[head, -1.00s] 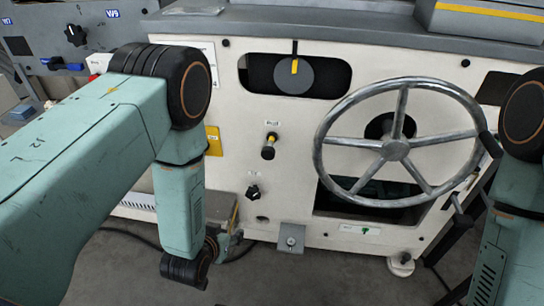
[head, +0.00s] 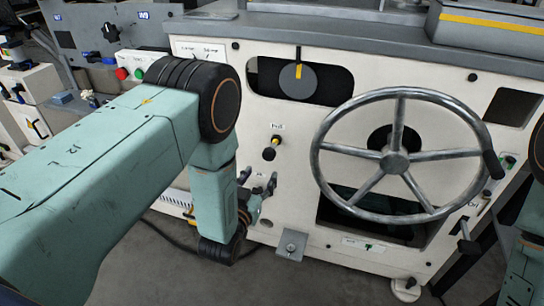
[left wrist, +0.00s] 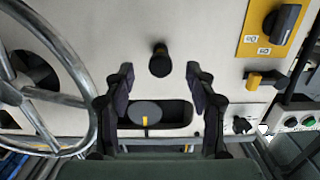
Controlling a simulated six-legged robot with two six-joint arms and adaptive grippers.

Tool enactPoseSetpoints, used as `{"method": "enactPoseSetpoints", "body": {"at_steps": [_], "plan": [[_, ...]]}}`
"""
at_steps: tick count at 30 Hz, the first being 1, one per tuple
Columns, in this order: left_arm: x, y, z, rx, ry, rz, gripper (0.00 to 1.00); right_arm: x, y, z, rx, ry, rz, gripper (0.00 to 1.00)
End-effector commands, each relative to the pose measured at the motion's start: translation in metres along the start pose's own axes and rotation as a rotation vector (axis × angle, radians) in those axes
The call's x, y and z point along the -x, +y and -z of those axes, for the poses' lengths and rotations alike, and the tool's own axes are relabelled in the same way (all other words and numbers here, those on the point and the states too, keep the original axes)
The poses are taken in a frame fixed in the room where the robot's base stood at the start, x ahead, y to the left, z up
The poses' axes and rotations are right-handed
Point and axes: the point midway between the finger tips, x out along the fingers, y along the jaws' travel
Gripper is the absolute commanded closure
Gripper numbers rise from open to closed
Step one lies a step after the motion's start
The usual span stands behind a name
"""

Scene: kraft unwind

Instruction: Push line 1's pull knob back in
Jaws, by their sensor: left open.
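The pull knob (head: 270,150), black with a brass-coloured collar, sticks out of the cream machine panel under a small label too small to read. In the left wrist view a black round knob (left wrist: 160,62), apparently the same one, shows between and beyond the fingertips. My left gripper (head: 259,185) is open in front of the panel, just below the knob in the head view. Its fingers, also in the left wrist view (left wrist: 160,78), stand apart with nothing between them; I see no contact with the knob. My right gripper is not in view.
A large metal handwheel (head: 397,162) stands out from the panel to the right of the knob. A window with a grey disc (head: 297,80) lies above it. In the left wrist view a yellow plate with a black switch (left wrist: 283,22) is at upper right.

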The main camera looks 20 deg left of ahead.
Motion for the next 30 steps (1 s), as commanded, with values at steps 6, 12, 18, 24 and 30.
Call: {"method": "enactPoseSetpoints", "body": {"at_steps": [6, 12, 18, 24, 30], "plan": [[-0.004, -0.003, 0.018, 0.002, 0.083, -0.002, 0.44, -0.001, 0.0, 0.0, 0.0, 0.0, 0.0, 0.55], [-0.026, -0.006, 0.02, 0.002, 0.091, 0.0, 0.44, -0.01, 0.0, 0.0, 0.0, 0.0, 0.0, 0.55], [-0.057, -0.006, 0.022, 0.002, 0.089, 0.001, 0.44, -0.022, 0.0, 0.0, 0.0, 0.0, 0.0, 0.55], [-0.075, -0.005, 0.024, 0.002, 0.085, 0.001, 0.44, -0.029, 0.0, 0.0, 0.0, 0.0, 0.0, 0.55], [-0.079, -0.004, 0.025, 0.002, 0.084, 0.001, 0.44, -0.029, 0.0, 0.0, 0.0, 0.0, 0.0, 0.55]]}}
